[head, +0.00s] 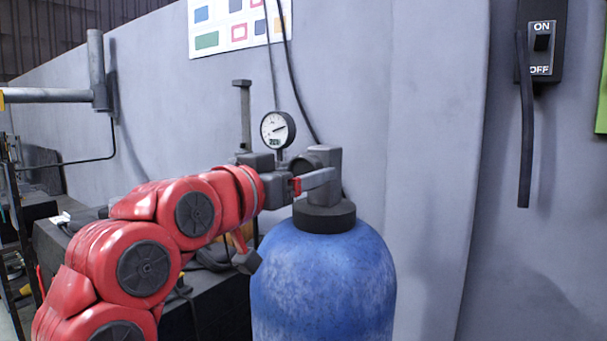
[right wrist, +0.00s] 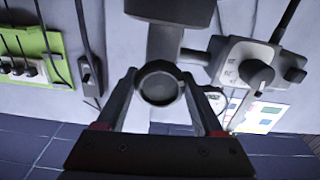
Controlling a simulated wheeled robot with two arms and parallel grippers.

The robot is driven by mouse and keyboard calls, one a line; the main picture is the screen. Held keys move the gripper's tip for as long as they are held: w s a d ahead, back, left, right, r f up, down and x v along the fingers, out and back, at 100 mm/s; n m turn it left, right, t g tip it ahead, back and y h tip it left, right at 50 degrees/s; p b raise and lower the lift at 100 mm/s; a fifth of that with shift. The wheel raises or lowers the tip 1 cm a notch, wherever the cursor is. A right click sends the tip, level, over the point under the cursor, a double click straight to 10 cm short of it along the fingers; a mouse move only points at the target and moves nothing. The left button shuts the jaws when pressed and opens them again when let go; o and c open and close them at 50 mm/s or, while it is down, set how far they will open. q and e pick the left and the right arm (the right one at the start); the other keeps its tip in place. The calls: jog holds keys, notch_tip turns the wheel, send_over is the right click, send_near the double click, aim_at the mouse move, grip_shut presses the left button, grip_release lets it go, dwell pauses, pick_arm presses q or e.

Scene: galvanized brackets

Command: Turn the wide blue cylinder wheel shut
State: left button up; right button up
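The wide blue cylinder (head: 322,285) stands upright in the head view, with a dark collar and a grey valve (head: 325,160) on top. My red right arm reaches in from the lower left, and my right gripper (head: 308,184) is at the valve. Its finger partly covers the valve there. In the right wrist view, the dark round wheel (right wrist: 160,85) lies between the two fingers of my right gripper (right wrist: 160,90). The fingers are close beside its rim on both sides; whether they press on it I cannot tell. My left gripper is not in view.
A pressure gauge (head: 277,129) stands just left of the valve, close to my right gripper. A grey wall is behind the cylinder. An ON/OFF switch (head: 541,48) with a hanging cable is on the right. A dark bench lies behind my arm.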

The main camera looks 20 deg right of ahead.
jog(key=c, duration=0.6)
jog(key=shift+r+m+p, duration=0.25)
jog(key=shift+m+p, duration=0.15)
jog(key=shift+p, duration=0.4)
jog(key=m+p, duration=0.1)
jog(key=p, duration=0.1)
jog(key=shift+m+p, duration=0.4)
jog(key=shift+f+m+p, duration=0.1)
jog(key=shift+m+p, duration=0.3)
jog(key=shift+m, duration=0.5)
jog(key=m, duration=0.3)
jog(key=shift+f+m, duration=0.15)
jog(key=shift+m, duration=0.25)
jog(key=m+b, duration=0.1)
jog(key=m, duration=0.5)
jog(key=shift+w, duration=0.1)
jog(key=m+b, duration=0.1)
jog(key=m, duration=0.3)
jog(key=shift+a+m, duration=0.1)
jog(key=shift+m, duration=0.3)
jog(key=m, duration=0.4)
jog(key=shift+m+b, duration=0.4)
